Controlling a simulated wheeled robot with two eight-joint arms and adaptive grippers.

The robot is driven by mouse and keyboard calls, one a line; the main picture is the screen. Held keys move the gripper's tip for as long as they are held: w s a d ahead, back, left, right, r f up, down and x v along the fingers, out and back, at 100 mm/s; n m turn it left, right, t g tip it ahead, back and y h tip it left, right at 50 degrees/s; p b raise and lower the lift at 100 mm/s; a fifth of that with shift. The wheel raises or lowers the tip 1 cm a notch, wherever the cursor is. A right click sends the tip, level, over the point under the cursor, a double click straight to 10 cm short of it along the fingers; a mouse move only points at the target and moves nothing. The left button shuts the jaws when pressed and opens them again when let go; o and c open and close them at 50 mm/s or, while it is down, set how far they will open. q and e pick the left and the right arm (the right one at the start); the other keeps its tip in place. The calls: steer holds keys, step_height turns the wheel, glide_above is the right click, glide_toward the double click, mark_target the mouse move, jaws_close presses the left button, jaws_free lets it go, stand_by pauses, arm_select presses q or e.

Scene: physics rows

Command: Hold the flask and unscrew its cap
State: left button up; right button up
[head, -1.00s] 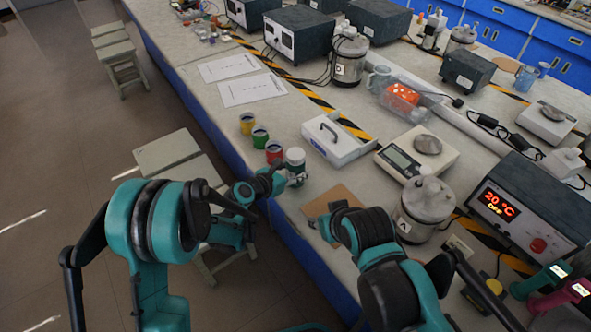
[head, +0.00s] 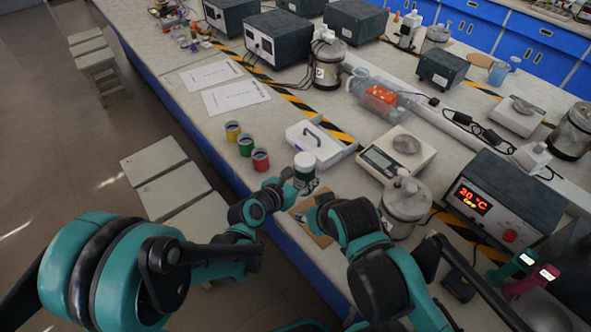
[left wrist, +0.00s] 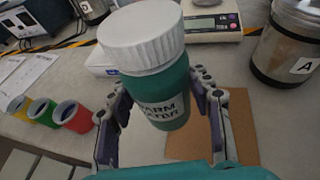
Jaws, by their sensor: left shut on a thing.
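The flask (head: 304,174) is green with a ribbed white cap (head: 304,159). It also shows large in the left wrist view (left wrist: 162,98), with its cap on top (left wrist: 142,38) and lettering on its side. My left gripper (head: 301,184) is shut on the flask's body, one finger on each side, below the cap. The flask is close to upright, near the brown board (left wrist: 240,140); whether its base touches anything is hidden. My right gripper (head: 316,212) is by the board, just below the flask in the head view. Its fingers are too small and hidden to judge.
Yellow, green and red cups (head: 260,160) stand left of the flask. A white box with a handle (head: 314,146) and a scale (head: 397,154) stand behind. A metal vessel (head: 405,204) stands close to my right arm. The bench's blue front edge lies near my left arm.

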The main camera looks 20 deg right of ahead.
arm_select(q)
steer(key=shift+s+r, duration=0.15)
steer(key=shift+s, duration=0.1)
steer(key=o, duration=0.5)
jaws_close()
